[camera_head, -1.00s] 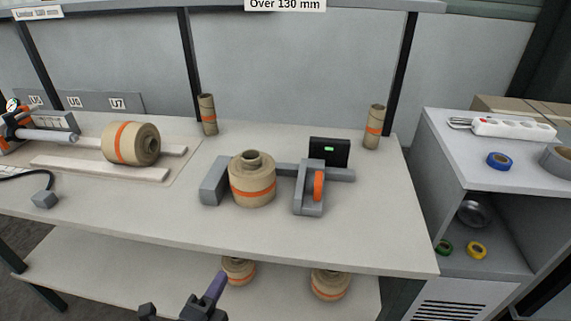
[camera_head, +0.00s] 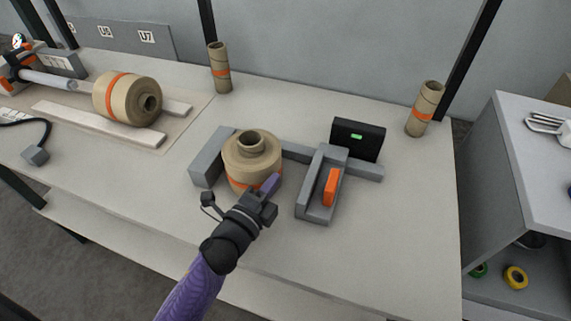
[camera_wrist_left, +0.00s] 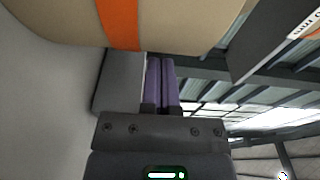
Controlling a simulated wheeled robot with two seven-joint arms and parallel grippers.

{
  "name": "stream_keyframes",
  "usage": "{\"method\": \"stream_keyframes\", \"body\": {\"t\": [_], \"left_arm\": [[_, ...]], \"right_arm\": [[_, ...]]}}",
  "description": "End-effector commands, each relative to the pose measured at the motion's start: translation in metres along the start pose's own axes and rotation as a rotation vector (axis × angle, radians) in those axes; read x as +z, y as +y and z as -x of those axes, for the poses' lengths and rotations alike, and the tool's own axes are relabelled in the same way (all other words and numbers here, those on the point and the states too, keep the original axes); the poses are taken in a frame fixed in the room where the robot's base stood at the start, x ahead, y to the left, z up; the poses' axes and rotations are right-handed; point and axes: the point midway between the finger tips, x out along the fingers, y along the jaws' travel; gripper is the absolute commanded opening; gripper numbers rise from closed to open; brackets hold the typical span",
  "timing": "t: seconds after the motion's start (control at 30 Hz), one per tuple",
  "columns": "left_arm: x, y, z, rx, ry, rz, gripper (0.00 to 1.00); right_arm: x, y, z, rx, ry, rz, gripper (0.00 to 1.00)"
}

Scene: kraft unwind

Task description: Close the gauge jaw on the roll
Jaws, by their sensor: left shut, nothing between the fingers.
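The kraft roll (camera_head: 246,160) with an orange band stands upright on the table in the gauge. The gauge has a grey fixed block (camera_head: 211,158) at the roll's left, a rail (camera_head: 297,152) behind it and a grey sliding jaw (camera_head: 315,205) with an orange part (camera_head: 331,187) at the right. A gap shows between roll and sliding jaw. A black display (camera_head: 357,139) with a green readout stands behind. My left gripper (camera_head: 273,184) is shut and empty, in front of the roll's right side. In the left wrist view its purple fingers (camera_wrist_left: 160,82) are together near the roll (camera_wrist_left: 180,22).
Another roll (camera_head: 126,97) lies on its side near white bars at the left. Two thin cores (camera_head: 219,68) (camera_head: 426,108) stand at the back. The table front right of my gripper is clear. A side cabinet (camera_head: 520,170) stands at the right.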

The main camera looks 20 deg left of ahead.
Motion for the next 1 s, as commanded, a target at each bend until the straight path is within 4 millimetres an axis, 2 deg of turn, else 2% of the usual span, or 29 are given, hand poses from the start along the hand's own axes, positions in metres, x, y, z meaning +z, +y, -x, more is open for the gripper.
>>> {"method": "stream_keyframes", "body": {"t": [0.13, 0.33, 0.7, 0.9, 1.0], "left_arm": [[0.0, 0.001, -0.027, -0.002, 0.0, -0.001, 0.0], [0.0, 0.001, -0.045, 0.0, 0.0, 0.001, 0.0], [0.001, 0.0, -0.046, 0.0, 0.0, 0.0, 0.0], [0.021, 0.0, -0.039, 0.001, -0.001, -0.002, 0.0], [0.024, 0.0, -0.038, 0.0, 0.0, 0.0, 0.0]], "right_arm": [[0.0, 0.0, -0.005, -0.001, -0.001, 0.0, 1.0], [0.0, -0.001, -0.007, -0.001, 0.0, -0.001, 1.0], [-0.002, 0.0, -0.007, -0.001, 0.004, 0.0, 1.0], [-0.002, 0.001, -0.004, 0.0, 0.005, 0.001, 1.0], [-0.002, 0.001, -0.004, 0.0, 0.005, 0.001, 1.0]]}}
